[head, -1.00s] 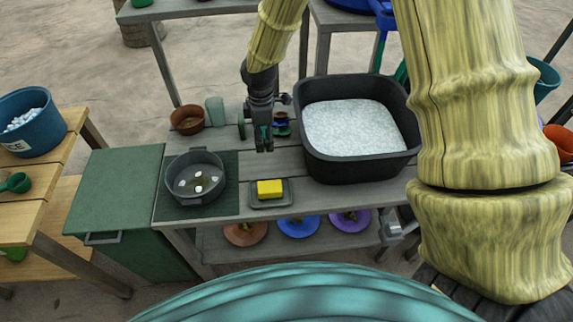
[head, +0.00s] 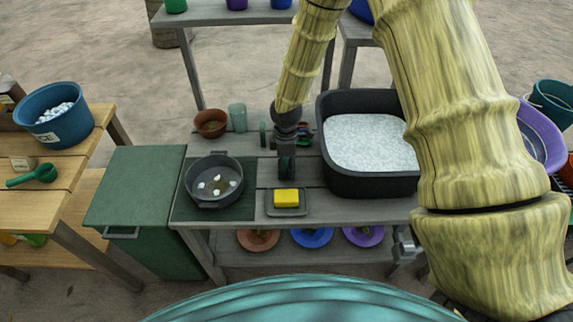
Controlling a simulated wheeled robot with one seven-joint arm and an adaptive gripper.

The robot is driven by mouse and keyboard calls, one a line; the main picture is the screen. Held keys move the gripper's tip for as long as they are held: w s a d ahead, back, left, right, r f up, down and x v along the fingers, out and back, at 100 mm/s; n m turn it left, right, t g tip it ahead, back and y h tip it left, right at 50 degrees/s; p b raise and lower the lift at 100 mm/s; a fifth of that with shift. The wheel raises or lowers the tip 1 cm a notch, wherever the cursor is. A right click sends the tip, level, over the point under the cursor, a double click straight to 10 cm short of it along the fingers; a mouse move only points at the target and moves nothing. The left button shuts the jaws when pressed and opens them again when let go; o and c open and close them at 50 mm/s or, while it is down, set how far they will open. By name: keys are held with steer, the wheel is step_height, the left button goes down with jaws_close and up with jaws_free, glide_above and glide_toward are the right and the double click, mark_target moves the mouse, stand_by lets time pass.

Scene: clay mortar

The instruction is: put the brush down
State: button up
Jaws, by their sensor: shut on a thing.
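My gripper (head: 287,168) points down over the grey wooden bench (head: 330,202), behind the yellow sponge and left of the black tub. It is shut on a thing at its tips. The brush is small and mostly hidden by the dark fingers, so I cannot make out its shape or whether it touches the bench. Small green upright pieces (head: 263,134) stand just left of my wrist; I cannot tell what they belong to.
A black tub (head: 370,185) of white granules stands right. A yellow sponge (head: 286,197) lies on a small tray in front. A dark pan (head: 214,180) sits on a green mat at left. A terracotta pot (head: 210,124) and green cup (head: 238,118) stand behind.

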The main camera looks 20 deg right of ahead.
mark_target(286, 160)
steer(key=shift+f, duration=0.5)
steer(key=shift+f, duration=0.15)
steer(key=o, duration=1.3)
steer(key=shift+o, duration=0.2)
step_height(286, 160, up, 12)
steer(key=shift+r+b, duration=0.2)
steer(key=shift+b, duration=0.8)
